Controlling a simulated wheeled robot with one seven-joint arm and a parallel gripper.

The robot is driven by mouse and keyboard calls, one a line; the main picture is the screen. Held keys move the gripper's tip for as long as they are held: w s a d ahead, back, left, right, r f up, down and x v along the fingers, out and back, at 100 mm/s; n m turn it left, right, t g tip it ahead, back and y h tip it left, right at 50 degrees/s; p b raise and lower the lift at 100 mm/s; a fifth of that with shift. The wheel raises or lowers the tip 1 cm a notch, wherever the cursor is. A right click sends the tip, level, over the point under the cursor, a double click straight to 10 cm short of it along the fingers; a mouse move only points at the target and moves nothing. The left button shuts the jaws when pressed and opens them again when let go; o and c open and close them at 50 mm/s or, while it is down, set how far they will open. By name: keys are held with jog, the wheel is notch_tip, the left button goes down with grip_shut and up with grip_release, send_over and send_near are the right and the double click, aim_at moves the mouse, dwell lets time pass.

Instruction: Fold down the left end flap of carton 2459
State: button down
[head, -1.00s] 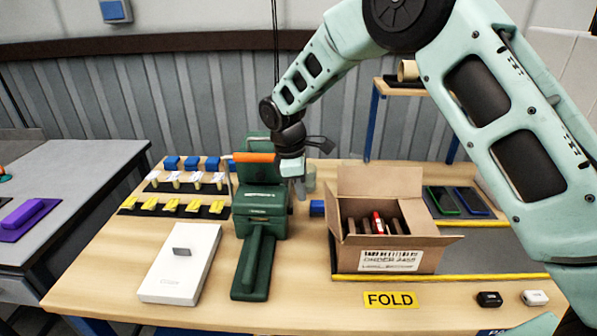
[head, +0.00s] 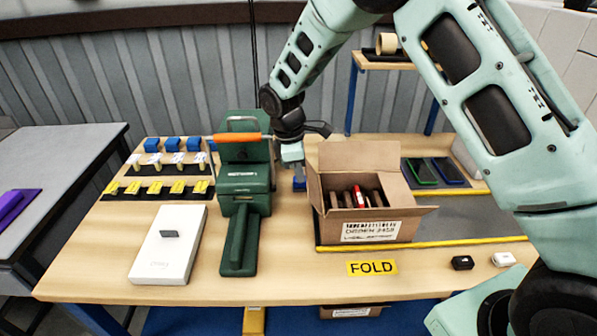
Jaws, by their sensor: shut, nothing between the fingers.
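The open carton 2459 (head: 398,229) stands on the bench mat with a white label on its front and several brown items and a red one inside. Its left end flap (head: 315,189) stands up along the left side. The back flap (head: 358,158) is raised and the right flap (head: 421,210) sticks outward. My gripper (head: 298,180) is shut and empty, pointing down just left of the left flap. Its fingertips are small and hard to make out; I cannot tell whether they touch the flap.
A green press (head: 243,190) with an orange handle stands close left of my gripper. A white box (head: 168,245) lies further left. A yellow FOLD sign (head: 371,267) lies in front of the carton. Phones (head: 448,172) lie behind right.

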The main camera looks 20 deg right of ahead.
aim_at(310, 180)
jog(key=shift+s+d+r+y, duration=0.1)
jog(key=shift+d+r+y, duration=0.1)
jog(key=shift+y, duration=0.1)
jog(key=shift+d+r+y, duration=0.1)
jog(key=shift+d+y, duration=0.15)
jog(key=shift+y, duration=0.05)
jog(key=shift+s+d+r+t+y, duration=0.25)
jog(key=shift+d+t+y, duration=0.15)
jog(key=shift+d+y, duration=0.2)
jog(key=shift+s+d+r+t+y, duration=0.1)
jog(key=shift+d+r+t+y, duration=0.05)
jog(key=shift+d+y, duration=0.3)
jog(key=shift+s+d+r+t+y, duration=0.15)
jog(key=shift+d+y, duration=0.2)
jog(key=shift+y, duration=0.2)
jog(key=s+d+f+t+y+b, duration=0.3)
jog(key=d+f+y+b, duration=0.1)
jog(key=d+y+b, duration=0.4)
jog(key=shift+d+y, duration=0.55)
jog(key=shift+y, duration=0.55)
jog(key=shift+d, duration=0.1)
jog(key=shift+r, duration=0.1)
